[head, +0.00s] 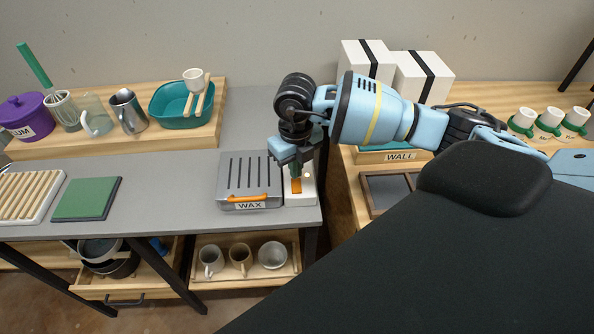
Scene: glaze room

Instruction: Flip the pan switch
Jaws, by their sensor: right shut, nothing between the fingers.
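The pan switch is an orange lever (296,187) on a small white box (302,198) at the right end of the grey counter. The box stands right beside the grey slotted pan labelled WAX (245,172), which has an orange handle along its front. My right gripper (296,174) points down over the box, shut and empty. Its fingertips are at or just above the orange lever; I cannot tell whether they touch. The gripper hides part of the box's far side. My left gripper is not in view.
A green pad (87,198) and a slatted rack (27,196) lie left on the counter (170,185). A teal basin (172,108), a steel pitcher (128,112) and a purple pot (26,118) stand behind. White boxes (423,78) and several cups are at right.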

